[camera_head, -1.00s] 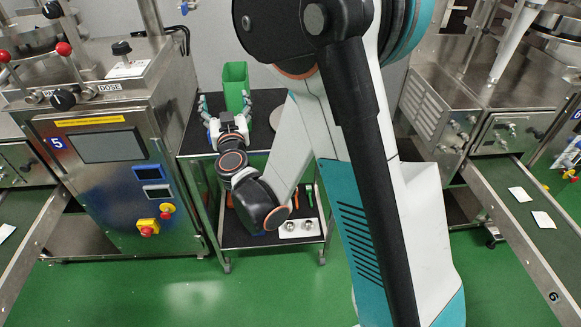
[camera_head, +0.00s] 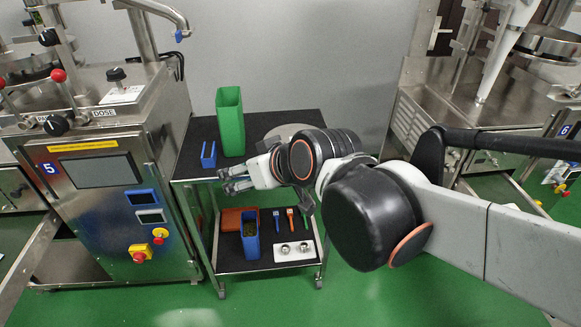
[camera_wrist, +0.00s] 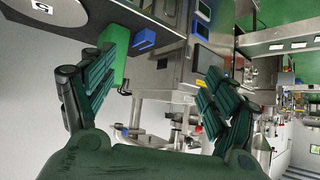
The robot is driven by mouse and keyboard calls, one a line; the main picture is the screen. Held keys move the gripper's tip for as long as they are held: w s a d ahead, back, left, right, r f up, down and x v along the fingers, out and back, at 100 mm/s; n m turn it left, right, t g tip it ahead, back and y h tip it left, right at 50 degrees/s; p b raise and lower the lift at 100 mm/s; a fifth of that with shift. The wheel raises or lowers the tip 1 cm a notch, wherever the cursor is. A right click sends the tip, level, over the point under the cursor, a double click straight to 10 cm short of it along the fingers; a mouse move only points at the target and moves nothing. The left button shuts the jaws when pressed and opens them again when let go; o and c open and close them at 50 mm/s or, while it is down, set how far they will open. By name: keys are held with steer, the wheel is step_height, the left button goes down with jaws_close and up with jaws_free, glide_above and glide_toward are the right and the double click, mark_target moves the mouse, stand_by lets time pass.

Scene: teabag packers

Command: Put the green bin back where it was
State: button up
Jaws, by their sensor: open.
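The green bin (camera_head: 230,122) stands upright on the black top shelf of the cart (camera_head: 300,121) at its back left, against the grey wall. It also shows in the wrist view (camera_wrist: 113,52), behind and beside the left finger. My gripper (camera_head: 225,180) is in front of the bin, near the cart's front edge, its fingers apart from the bin. In the wrist view its two fingers (camera_wrist: 148,97) are spread wide with nothing between them.
A small blue holder (camera_head: 208,155) stands left of the bin. The lower shelf holds a blue bin (camera_head: 250,240), a brown box (camera_head: 232,220), small tools and a white tray (camera_head: 294,251). A dosing machine (camera_head: 105,190) stands close on the left.

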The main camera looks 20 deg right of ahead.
steer(key=s+d+f+m+g+h, duration=0.2)
steer(key=s+d, duration=0.4)
steer(key=s, duration=0.4)
step_height(320, 180, down, 2)
steer(key=shift+g+h, duration=0.3)
steer(key=shift+g, duration=0.2)
